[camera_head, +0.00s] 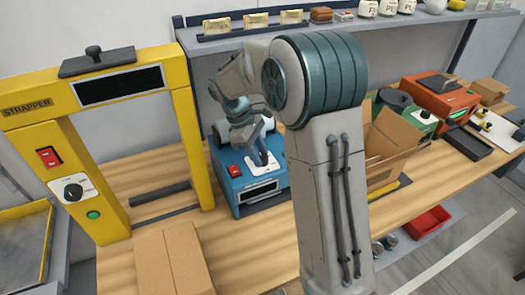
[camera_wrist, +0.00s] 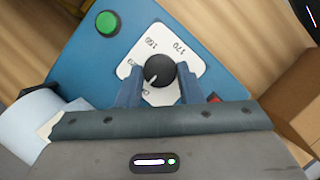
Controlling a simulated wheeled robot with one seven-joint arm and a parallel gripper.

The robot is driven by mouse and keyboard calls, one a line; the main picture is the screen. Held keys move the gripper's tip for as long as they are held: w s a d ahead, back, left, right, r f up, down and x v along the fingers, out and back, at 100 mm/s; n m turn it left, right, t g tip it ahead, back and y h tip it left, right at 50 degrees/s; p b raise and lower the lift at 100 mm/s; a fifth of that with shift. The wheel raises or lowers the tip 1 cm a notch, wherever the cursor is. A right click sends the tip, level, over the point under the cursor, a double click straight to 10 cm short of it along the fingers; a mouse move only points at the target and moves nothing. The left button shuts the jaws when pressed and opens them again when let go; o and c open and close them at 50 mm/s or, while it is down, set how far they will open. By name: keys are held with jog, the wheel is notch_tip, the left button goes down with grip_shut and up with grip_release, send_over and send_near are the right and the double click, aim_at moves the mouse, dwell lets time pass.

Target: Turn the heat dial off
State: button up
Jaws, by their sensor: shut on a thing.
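The heat dial (camera_wrist: 161,71) is a black round knob on a white plate (camera_wrist: 186,50) with printed numbers, on the blue machine (camera_head: 226,185). The mark under the pointer is hidden or too small to read. My gripper (camera_wrist: 160,84) is at the knob with one blue finger on each side, shut on it. In the head view my gripper (camera_head: 262,157) is over the machine's top and hides the knob.
A green button (camera_wrist: 107,23) and a partly hidden red switch (camera_wrist: 213,98) sit near the dial. The yellow strapper frame (camera_head: 190,140) with its own black dial (camera_head: 73,192) stands left. An open cardboard box (camera_head: 395,140) stands right, and a closed carton (camera_head: 172,262) is in front.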

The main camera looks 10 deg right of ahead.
jog(key=o, duration=0.6)
jog(key=shift+d+f, duration=0.1)
jog(key=shift+d, duration=0.15)
jog(key=o, duration=0.4)
jog(key=shift+d, duration=0.2)
jog(key=shift+a, duration=0.25)
jog(key=b+v, duration=0.1)
jog(key=v, duration=1.2)
jog(key=shift+a+r, duration=0.1)
jog(key=shift+r, duration=0.3)
jog(key=s+d+f+m+t+y, duration=0.1)
jog(key=s+d+m+t, duration=0.1)
jog(key=s, duration=0.6)
jog(key=s+d+f+m+t+y, duration=0.1)
jog(key=s+d+f+m+t, duration=0.1)
jog(key=s+m, duration=0.3)
jog(key=s+d+f+m+t+y, duration=0.1)
jog(key=s+m, duration=0.3)
jog(key=s, duration=0.7)
jog(key=shift+s+d+f+t+y, duration=0.25)
jog(key=shift+d+f+t, duration=0.25)
jog(key=shift+d+f, duration=0.25)
jog(key=shift+s+f, duration=0.25)
jog(key=shift+c, duration=0.4)
